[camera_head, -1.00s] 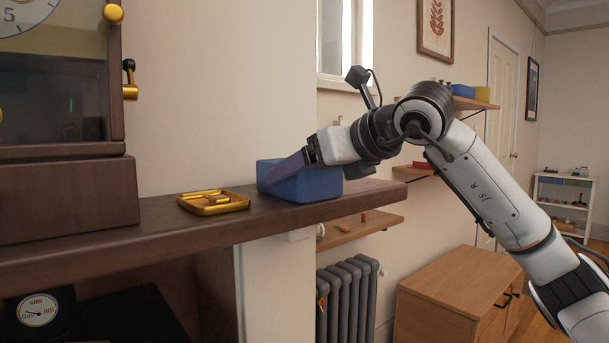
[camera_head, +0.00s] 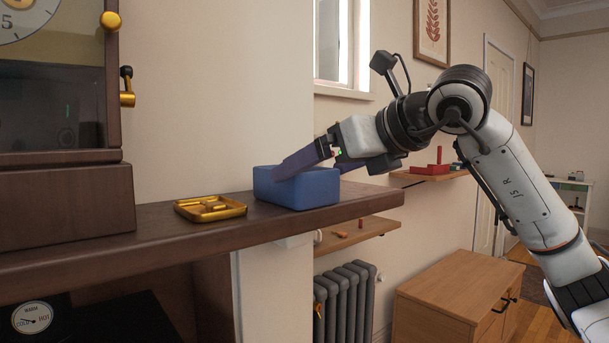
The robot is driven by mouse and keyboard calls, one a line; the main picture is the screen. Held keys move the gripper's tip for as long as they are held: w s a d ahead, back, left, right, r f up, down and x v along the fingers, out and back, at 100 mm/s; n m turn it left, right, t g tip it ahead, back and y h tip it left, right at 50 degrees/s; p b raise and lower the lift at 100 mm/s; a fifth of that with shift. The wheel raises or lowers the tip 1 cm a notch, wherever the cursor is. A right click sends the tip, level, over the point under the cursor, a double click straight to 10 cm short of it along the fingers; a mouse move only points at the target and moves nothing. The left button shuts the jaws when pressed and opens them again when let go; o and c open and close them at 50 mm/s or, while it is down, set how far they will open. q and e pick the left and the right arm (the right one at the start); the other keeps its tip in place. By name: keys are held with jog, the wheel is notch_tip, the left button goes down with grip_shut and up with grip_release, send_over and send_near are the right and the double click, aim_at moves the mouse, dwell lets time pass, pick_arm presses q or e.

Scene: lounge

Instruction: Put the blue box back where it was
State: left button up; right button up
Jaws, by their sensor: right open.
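The blue box (camera_head: 308,190) sits on the dark wooden shelf (camera_head: 150,237), near its right end. My right gripper (camera_head: 285,172) reaches in from the right with its long fingers open. I cannot tell whether the fingers touch the box. My left gripper is not in view.
A gold tray (camera_head: 210,208) with small gold pieces lies just left of the box. A large clock-like cabinet (camera_head: 60,205) stands farther left. Lower right are a radiator (camera_head: 345,300), a wooden cabinet (camera_head: 450,295) and a small wall shelf (camera_head: 355,235) with small items.

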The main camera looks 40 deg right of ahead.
jog(key=v, duration=0.7)
dwell(0.4)
